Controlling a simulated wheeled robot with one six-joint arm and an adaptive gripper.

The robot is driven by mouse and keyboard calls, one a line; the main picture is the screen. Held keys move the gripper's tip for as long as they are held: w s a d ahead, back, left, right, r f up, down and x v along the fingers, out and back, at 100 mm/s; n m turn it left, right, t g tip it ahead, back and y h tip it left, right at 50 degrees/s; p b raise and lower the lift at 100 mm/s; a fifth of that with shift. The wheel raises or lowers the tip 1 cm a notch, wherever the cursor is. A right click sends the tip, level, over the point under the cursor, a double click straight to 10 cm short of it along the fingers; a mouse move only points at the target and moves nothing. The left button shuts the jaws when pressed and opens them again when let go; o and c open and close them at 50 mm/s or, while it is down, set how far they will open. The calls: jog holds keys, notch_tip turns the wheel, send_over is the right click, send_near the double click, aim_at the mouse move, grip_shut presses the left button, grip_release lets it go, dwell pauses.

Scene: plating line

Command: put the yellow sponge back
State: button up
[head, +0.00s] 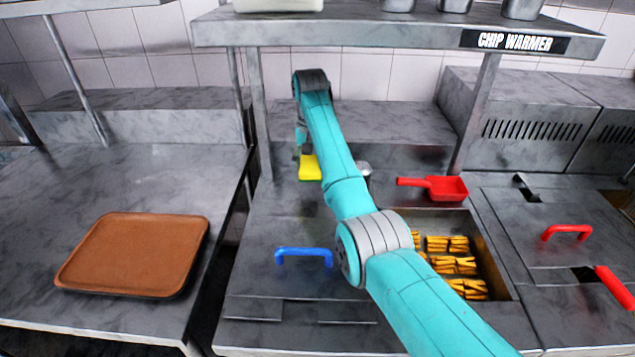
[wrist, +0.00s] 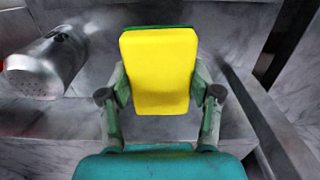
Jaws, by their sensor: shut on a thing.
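The yellow sponge (head: 310,168) is in my gripper at the back of the steel counter, left of my arm in the head view. The wrist view shows the sponge (wrist: 160,70) upright between my two fingers, with a green layer at its top edge. My gripper (wrist: 160,97) is shut on it, one finger at each side. In the head view the gripper is mostly hidden behind the wrist and sponge. I cannot tell whether the sponge touches the counter.
A metal shaker (wrist: 45,65) stands close beside the sponge. A red scoop (head: 445,187) lies right of my arm, behind a well of chips (head: 455,265). A blue-handled lid (head: 303,253) is in front. A shelf (head: 400,30) overhangs the back. A brown tray (head: 135,253) lies left.

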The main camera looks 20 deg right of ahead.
aim_at(312, 191)
jog(key=f, duration=0.3)
jog(key=shift+w+d, duration=0.1)
jog(key=shift+d, duration=0.1)
jog(key=shift+f, duration=1.95)
jog(key=shift+f, duration=0.15)
jog(key=o, duration=1.2)
notch_tip(312, 191, up, 12)
jog(key=shift+a+r, duration=0.1)
jog(key=shift+r, duration=0.05)
